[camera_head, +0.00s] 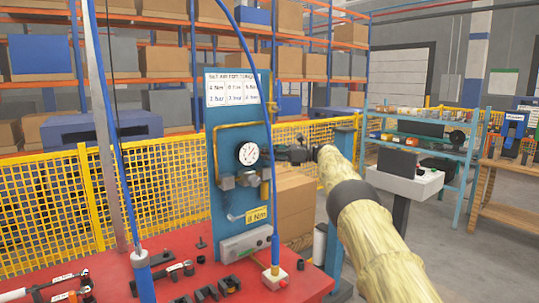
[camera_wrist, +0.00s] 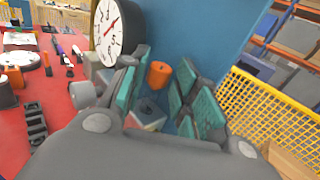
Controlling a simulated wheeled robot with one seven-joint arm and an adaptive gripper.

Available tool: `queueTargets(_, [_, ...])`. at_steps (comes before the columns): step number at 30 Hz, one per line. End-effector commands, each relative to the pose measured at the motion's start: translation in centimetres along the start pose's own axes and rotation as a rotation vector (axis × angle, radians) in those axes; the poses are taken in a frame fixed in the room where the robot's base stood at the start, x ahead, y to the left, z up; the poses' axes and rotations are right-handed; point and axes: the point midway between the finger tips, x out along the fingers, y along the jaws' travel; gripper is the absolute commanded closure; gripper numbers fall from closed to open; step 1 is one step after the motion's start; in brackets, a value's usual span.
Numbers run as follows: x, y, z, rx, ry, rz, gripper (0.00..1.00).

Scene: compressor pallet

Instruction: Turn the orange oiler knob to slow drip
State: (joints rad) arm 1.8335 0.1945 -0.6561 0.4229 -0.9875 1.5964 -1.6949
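The orange oiler knob (camera_wrist: 159,75) shows in the wrist view as a small upright cylinder in front of the blue panel (camera_wrist: 205,35). My gripper (camera_wrist: 163,92) is open, with its teal-padded fingers apart on either side of the knob. I see a gap between the knob and each finger, and how deep it sits between them is hard to tell. In the head view my gripper (camera_head: 278,155) reaches in from the right beside the blue panel (camera_head: 228,120). I cannot make out the knob clearly there.
A round pressure gauge (camera_head: 248,153) is close by the gripper and also stands at upper left in the wrist view (camera_wrist: 112,28). Blue hoses rise from the red table (camera_head: 120,275). Fittings and loose tools lie on it. A yellow mesh fence (camera_head: 50,200) stands behind.

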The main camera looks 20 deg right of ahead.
Motion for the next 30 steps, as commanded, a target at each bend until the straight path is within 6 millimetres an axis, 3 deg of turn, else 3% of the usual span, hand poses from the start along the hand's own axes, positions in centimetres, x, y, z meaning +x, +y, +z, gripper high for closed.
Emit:
queueTargets(14, [0.14, 0.08, 0.02, 0.002, 0.001, -0.012, 0.69])
queueTargets(30, [0.15, 0.43, 0.23, 0.003, 0.006, -0.14, 0.69])
